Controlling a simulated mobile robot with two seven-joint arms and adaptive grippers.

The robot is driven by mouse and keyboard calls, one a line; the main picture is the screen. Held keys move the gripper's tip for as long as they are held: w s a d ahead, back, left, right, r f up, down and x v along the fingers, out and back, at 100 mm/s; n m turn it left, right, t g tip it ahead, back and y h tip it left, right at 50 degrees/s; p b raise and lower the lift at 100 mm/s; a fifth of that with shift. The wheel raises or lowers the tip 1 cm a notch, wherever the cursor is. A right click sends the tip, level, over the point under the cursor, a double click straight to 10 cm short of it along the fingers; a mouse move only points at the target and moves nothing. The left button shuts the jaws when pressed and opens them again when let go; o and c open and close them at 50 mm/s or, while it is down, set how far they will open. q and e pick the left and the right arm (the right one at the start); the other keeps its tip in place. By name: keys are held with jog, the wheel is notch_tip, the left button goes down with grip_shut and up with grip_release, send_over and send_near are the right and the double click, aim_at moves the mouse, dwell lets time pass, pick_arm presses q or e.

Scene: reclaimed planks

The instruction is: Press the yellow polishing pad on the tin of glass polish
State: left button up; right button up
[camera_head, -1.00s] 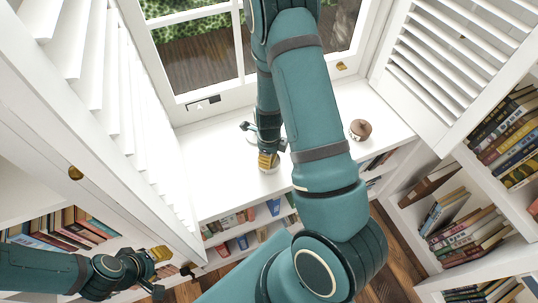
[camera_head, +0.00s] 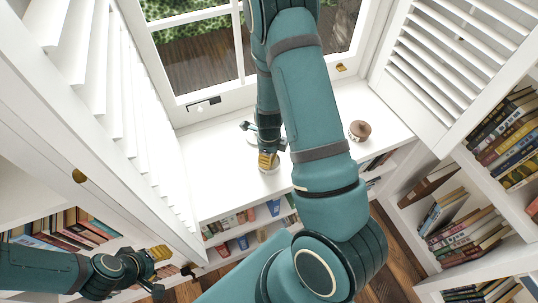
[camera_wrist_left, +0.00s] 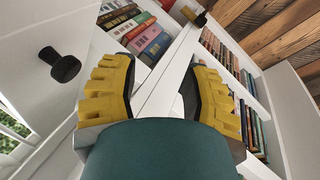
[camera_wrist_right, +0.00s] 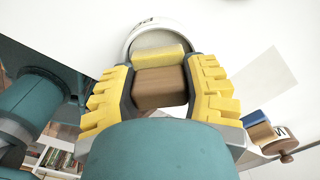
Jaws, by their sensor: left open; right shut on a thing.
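The yellow polishing pad (camera_wrist_right: 158,55) has a brown block-shaped back (camera_wrist_right: 160,88). My right gripper (camera_wrist_right: 160,92) is shut on this block. The tin of glass polish (camera_wrist_right: 138,32) is round with a pale rim and partly readable lettering; the pad lies over its grey top in the right wrist view. I cannot tell whether pad and tin touch. In the head view my right gripper (camera_head: 268,159) is low over the tin (camera_head: 269,170) on the white sill. My left gripper (camera_head: 157,264) is open and empty near the left shutter; its jaws also show in the left wrist view (camera_wrist_left: 157,85).
The white sill (camera_head: 215,185) has free room left of the tin. A brown round object (camera_head: 359,130) stands at its right. Louvred shutters stand at left (camera_head: 110,110) and right (camera_head: 445,60). Bookshelves (camera_head: 470,235) are below and at the sides. A dark knob (camera_wrist_left: 60,65) is near my left gripper.

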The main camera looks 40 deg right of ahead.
jog(key=shift+r+p, duration=0.55)
jog(key=shift+r, duration=0.3)
notch_tip(320, 180, up, 4)
jog(key=p, duration=0.4)
jog(key=shift+r, duration=0.2)
pick_arm(q)
jog(key=r, duration=0.1)
jog(key=w+r, duration=0.1)
jog(key=r, duration=0.3)
jog(key=shift+w+a+r, duration=0.15)
jog(key=shift+w+r, duration=0.05)
jog(key=shift+w, duration=0.05)
pick_arm(e)
jog(key=shift+f, duration=0.1)
